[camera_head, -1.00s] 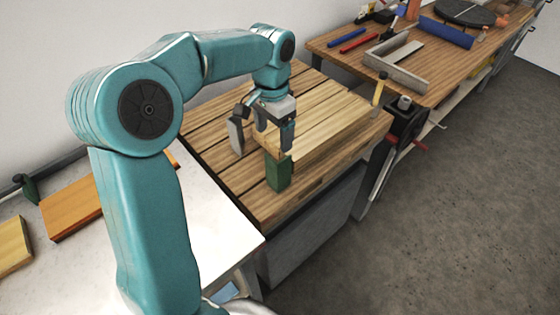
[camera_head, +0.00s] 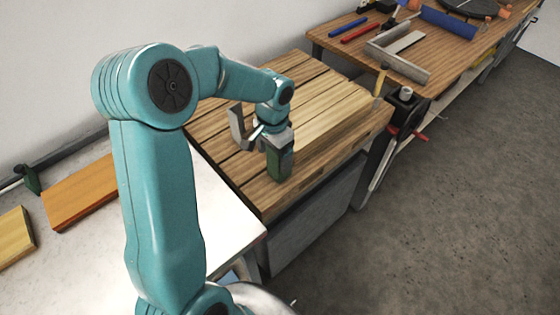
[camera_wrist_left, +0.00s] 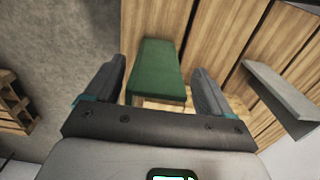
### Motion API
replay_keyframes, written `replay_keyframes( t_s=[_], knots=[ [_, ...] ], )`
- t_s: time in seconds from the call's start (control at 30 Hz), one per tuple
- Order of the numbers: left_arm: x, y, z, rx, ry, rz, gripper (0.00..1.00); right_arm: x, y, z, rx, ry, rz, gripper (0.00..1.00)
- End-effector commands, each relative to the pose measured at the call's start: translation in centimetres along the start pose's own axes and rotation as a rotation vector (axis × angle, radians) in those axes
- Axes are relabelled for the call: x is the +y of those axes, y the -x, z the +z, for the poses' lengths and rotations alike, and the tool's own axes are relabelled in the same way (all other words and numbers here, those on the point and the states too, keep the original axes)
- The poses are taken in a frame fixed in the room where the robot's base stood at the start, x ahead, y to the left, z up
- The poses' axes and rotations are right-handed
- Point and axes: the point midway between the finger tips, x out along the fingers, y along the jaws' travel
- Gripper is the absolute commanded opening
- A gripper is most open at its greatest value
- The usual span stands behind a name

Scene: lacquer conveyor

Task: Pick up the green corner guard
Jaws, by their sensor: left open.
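The green corner guard (camera_head: 281,170) stands on the slatted wooden bench top near its front edge, partly hidden by my left gripper. In the left wrist view the green corner guard (camera_wrist_left: 160,72) lies between the two fingers. My left gripper (camera_head: 277,150) points down over the guard. In the wrist view the gripper (camera_wrist_left: 158,72) is open, with one finger on each side and a visible gap at each. My right gripper is in neither view.
A grey upright piece (camera_head: 236,128) stands just left of the gripper; it also shows in the wrist view (camera_wrist_left: 284,92). A pale wooden board (camera_head: 325,120) lies close behind the guard. A black clamp (camera_head: 405,112) is at the bench's right end. Orange and yellow boards lie on the white table.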

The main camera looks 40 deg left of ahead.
Motion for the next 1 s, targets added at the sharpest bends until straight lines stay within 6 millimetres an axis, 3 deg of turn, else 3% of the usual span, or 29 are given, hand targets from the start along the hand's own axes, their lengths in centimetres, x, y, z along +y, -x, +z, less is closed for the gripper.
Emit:
replay_keyframes(
  t_s=[0.2, 0.43, 0.47, 0.63, 1.0],
  knots=[
    [0.0, -2.7, -0.2, 0.000, 0.001, 0.001, 0.83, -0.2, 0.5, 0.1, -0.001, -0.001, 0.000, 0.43],
    [-0.1, -3.1, -0.3, 0.002, 0.001, 0.000, 0.83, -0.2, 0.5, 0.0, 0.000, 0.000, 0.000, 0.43],
    [-0.1, -3.0, -0.3, 0.002, 0.001, 0.000, 0.80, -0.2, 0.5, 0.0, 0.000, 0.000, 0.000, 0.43],
    [0.0, -3.1, -0.3, 0.002, 0.001, 0.001, 0.26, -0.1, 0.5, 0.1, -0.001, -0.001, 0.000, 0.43],
    [-0.1, -3.0, -0.3, 0.003, 0.001, 0.000, 0.24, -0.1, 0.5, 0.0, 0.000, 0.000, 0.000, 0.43]
  ],
)
